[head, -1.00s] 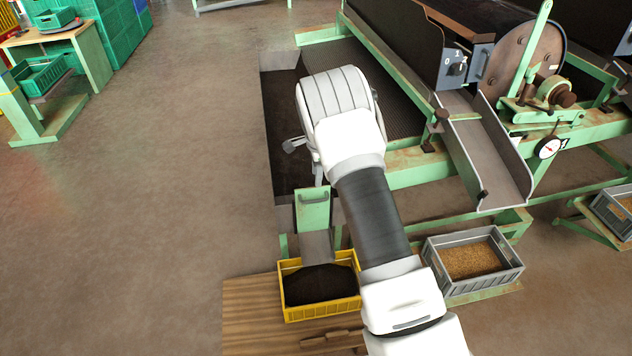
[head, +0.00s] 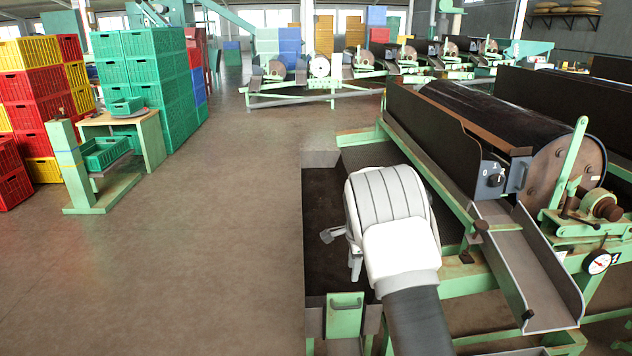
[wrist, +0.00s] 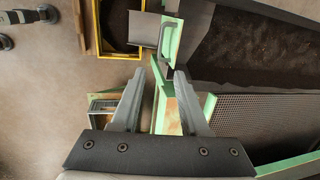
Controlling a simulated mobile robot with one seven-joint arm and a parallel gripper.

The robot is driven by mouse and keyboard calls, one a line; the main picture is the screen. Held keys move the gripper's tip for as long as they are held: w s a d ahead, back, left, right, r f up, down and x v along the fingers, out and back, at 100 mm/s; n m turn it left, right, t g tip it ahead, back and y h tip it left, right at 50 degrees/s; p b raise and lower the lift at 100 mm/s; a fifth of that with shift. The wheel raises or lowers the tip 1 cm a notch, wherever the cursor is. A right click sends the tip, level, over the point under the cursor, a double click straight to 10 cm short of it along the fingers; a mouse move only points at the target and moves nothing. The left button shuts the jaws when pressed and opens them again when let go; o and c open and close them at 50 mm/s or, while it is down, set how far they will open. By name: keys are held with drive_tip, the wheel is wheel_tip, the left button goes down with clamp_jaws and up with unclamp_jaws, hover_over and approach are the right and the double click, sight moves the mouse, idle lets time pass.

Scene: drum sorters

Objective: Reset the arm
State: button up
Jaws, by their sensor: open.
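Beyond the fingertips is a green gate with a dark handle (wrist: 168,37); the same gate (head: 345,315) shows at the bottom of the head view. I cannot tell how far the fingers are above it.
A sloping metal chute (head: 535,270), a dial gauge (head: 598,262) and a lever (head: 568,165) stand right of my arm. Stacked green crates (head: 150,75) and a small table (head: 150,135) are at left. The floor (head: 220,250) left of the sorter is clear.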

drive_tip(key=s+r+n+t+y, duration=0.1)
drive_tip(key=s+r+n, duration=0.3)
drive_tip(key=s+r, duration=0.6)
drive_tip(key=s+r+n+t, duration=0.1)
drive_tip(key=s+r+n, duration=0.3)
drive_tip(key=s+r, duration=0.65)
drive_tip(key=s+r+n+t+h, duration=0.15)
drive_tip(key=s+n, duration=0.35)
drive_tip(key=s, duration=0.5)
drive_tip(key=s+r+n+y, duration=0.1)
drive_tip(key=s+r+n, duration=0.25)
drive_tip(key=s, duration=0.55)
wheel_tip(320, 180, up, 20)
drive_tip(key=n+p, duration=0.1)
drive_tip(key=p, duration=2)
drive_tip(key=shift+s+r, duration=0.2)
drive_tip(key=shift+s, duration=0.25)
